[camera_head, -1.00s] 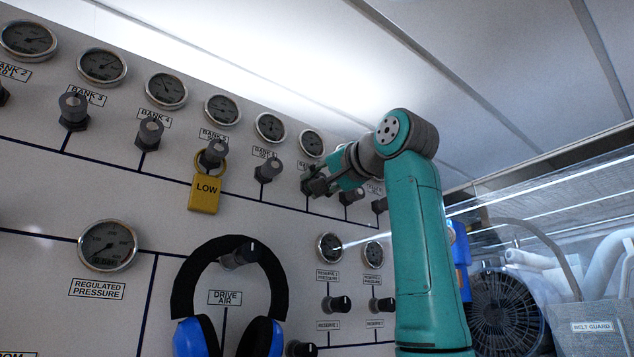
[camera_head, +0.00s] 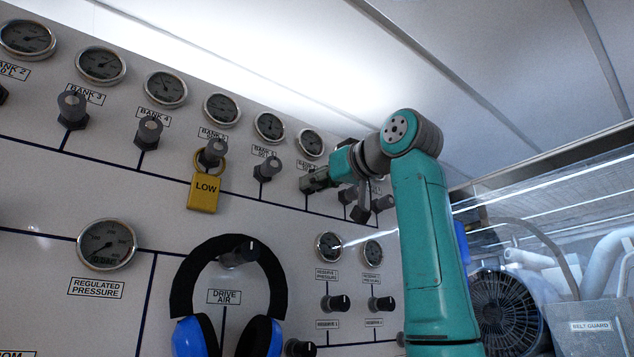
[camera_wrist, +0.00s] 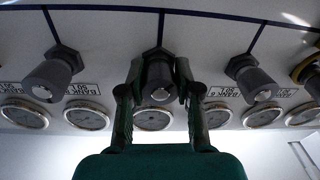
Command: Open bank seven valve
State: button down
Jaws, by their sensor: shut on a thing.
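The bank seven valve is a dark grey knob (camera_wrist: 158,82) on a hex base, in the middle of the wrist view, which is upside down. My gripper (camera_wrist: 158,92) has a finger on each side of this knob and is shut on it. In the head view my gripper (camera_head: 312,182) reaches the panel just right of the bank six valve (camera_head: 268,169) and hides most of the bank seven knob. The bank seven gauge (camera_head: 311,143) is above it. How far the knob is turned cannot be told.
The bank five valve (camera_head: 213,152), left of bank six, carries a yellow LOW tag (camera_head: 203,193). Another bank knob (camera_wrist: 52,76) stands close on the other side. Blue-and-black ear defenders (camera_head: 185,285) hang lower on the panel.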

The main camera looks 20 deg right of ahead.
jog(key=n, duration=0.4)
jog(key=shift+f+n+g, duration=0.1)
jog(key=shift+n+g, duration=0.2)
jog(key=shift+n, duration=0.1)
jog(key=shift+w+d+n, duration=0.1)
jog(key=shift+n, duration=2.2)
jog(key=c, duration=0.8)
grip_release()
jog(key=v, duration=1.2)
jog(key=shift+d, duration=0.1)
